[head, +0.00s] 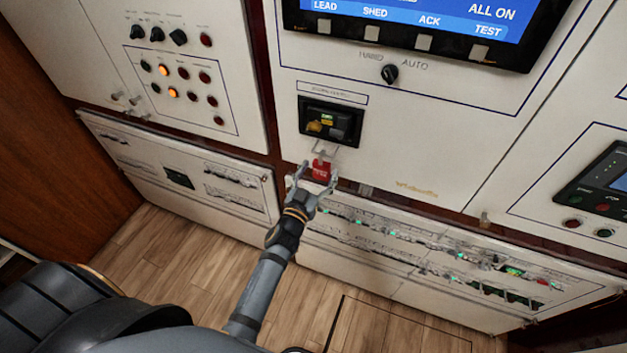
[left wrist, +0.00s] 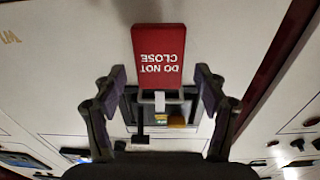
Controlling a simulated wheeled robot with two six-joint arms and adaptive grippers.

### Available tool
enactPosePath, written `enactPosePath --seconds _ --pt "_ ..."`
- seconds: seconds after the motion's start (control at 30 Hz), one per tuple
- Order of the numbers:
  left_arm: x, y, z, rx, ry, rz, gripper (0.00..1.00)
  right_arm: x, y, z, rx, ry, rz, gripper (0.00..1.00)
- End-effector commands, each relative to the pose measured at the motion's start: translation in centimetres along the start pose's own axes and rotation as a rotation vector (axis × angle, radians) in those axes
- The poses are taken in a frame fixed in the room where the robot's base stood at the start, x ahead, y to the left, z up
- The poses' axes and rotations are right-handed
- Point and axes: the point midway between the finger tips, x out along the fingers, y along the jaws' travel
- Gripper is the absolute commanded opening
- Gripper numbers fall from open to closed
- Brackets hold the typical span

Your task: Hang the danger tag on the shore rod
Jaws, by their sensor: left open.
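The red danger tag (head: 321,171) is just below the dark breaker window (head: 330,122) on the middle panel. In the left wrist view the tag (left wrist: 158,55) appears upside down and reads "DO NOT CLOSE". A pale loop (left wrist: 159,100) is at its edge, toward the breaker window. Pale rod-like parts (head: 325,150) show between window and tag; I cannot tell whether the loop is around a rod. My left gripper (head: 315,179) is open, its fingers apart on either side of the tag area, with gaps beside it in the left wrist view. My right gripper is not in view.
A rotary switch (head: 390,74) and a screen (head: 410,20) are above the window. A lower panel with breaker rows (head: 430,250) runs below. A panel with lamps and knobs (head: 185,85) is at left. The wooden floor (head: 185,255) is clear in front.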

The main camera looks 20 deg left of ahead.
Motion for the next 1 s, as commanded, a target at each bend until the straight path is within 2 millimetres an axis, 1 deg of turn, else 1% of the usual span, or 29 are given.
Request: enactPosePath --seconds 0.17,0.3,0.4,0.5,0.63,0.93,1.0 --pt "-3.9 0.0 0.2 -0.001 -0.005 -0.001 0.73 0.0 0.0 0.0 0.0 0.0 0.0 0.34" --pt "-7.3 0.0 0.1 -0.001 -0.004 -0.001 0.73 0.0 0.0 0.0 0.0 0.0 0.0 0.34" --pt "-9.3 0.0 0.0 -0.001 -0.003 -0.001 0.73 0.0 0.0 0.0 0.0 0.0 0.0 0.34" --pt "-10.6 0.0 0.1 -0.001 -0.003 -0.001 0.73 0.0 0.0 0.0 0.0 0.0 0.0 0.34" --pt "-11.4 0.0 -0.1 0.0 0.001 -0.001 0.73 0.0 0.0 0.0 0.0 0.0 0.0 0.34" --pt "-11.4 0.0 -0.1 0.0 0.001 0.0 0.73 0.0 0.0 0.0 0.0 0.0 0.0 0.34" --pt "-11.5 0.0 0.5 -0.001 -0.011 -0.001 0.73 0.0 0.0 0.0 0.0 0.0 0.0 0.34"
